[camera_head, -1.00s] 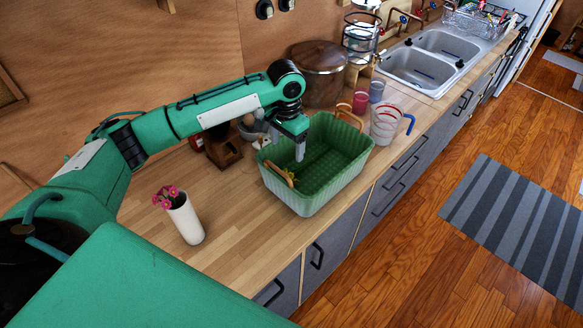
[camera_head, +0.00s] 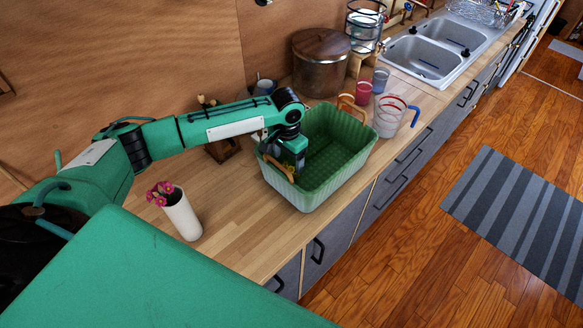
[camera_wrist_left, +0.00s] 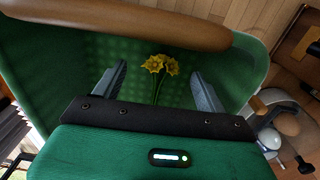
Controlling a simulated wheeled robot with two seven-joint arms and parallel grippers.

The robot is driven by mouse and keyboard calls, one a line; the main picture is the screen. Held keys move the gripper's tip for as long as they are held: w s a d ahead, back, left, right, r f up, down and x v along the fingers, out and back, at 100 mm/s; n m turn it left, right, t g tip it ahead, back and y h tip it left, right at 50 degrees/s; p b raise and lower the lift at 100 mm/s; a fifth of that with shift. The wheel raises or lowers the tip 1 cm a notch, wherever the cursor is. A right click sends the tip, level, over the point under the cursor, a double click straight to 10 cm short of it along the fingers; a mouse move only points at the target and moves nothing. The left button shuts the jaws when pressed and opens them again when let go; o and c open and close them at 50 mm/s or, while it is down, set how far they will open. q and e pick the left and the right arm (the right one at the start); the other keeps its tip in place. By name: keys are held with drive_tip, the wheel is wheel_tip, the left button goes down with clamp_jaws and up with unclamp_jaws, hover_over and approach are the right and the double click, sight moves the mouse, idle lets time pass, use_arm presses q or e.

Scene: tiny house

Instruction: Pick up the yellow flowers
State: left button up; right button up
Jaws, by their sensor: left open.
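The yellow flowers (camera_wrist_left: 160,66) lie inside the green basket, with yellow heads and thin green stems, in the left wrist view. They sit between the two fingers of my left gripper (camera_wrist_left: 160,88), which is open and apart from them on both sides. In the head view my left gripper (camera_head: 288,172) reaches down into the left end of the green basket (camera_head: 330,187), and hides the flowers there. The basket has tan handles; one handle (camera_wrist_left: 120,22) crosses the top of the left wrist view. My right gripper is not in view.
A white vase (camera_head: 183,217) with pink flowers stands left of the basket. A clear measuring cup (camera_head: 389,117), a red cup (camera_head: 363,93) and a lidded pot (camera_head: 321,65) stand behind and right. The front counter between vase and basket is clear.

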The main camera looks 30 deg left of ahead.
sight(287, 168)
use_arm(q)
drive_tip(key=shift+f, duration=0.25)
wheel_tip(287, 168, down, 4)
drive_tip(key=p, duration=0.2)
drive_tip(key=shift+a+p, duration=0.15)
drive_tip(key=shift+p, duration=0.2)
drive_tip(key=shift+f, duration=0.35)
drive_tip(key=c, duration=1.1)
drive_tip(key=shift+o, duration=0.2)
drive_tip(key=shift+r, duration=0.1)
